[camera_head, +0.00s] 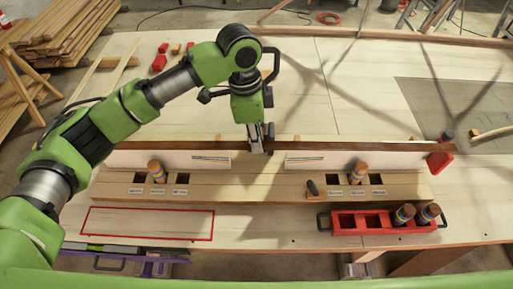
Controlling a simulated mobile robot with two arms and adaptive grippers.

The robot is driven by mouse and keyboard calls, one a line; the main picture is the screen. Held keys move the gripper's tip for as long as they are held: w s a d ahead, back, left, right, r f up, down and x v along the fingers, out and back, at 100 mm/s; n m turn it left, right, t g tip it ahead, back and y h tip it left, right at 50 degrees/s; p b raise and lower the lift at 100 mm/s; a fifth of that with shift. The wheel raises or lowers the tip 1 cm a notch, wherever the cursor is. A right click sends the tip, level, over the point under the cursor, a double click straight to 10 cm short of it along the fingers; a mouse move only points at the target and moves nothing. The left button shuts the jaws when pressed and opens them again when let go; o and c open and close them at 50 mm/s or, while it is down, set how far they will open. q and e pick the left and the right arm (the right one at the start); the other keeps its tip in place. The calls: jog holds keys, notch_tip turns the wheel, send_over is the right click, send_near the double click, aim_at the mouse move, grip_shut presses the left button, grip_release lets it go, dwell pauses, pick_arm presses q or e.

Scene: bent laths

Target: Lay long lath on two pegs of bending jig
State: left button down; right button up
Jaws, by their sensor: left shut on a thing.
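My left gripper (261,147) comes down from above and is shut on the middle of a long brown lath (350,146). The lath runs left to right, nearly level in the picture, along the far side of the bending jig (220,188). The jig is a long wooden beam with square holes and small labels. One striped peg (157,172) stands in its left part and another striped peg (358,173) in its right part. The lath shows beyond both pegs; I cannot tell its height over the jig. My right gripper is not in view.
A red tray (345,222) with more striped pegs stands at front right. A red-outlined rectangle (150,223) at front left is empty. Pale panels (180,160) stand behind the jig. Red blocks (160,58) lie at back left.

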pick_arm(q)
notch_tip(320, 180, down, 12)
jog(key=w+b, duration=0.2)
jog(key=b, duration=0.7)
jog(key=shift+w, duration=0.25)
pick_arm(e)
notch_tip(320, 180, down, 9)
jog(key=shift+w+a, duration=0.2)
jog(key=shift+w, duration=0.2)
pick_arm(q)
jog(key=shift+f, duration=0.1)
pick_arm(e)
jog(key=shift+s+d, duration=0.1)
pick_arm(q)
jog(key=shift+f, duration=0.5)
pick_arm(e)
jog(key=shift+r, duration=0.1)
pick_arm(q)
jog(key=c, duration=1.6)
grip_release()
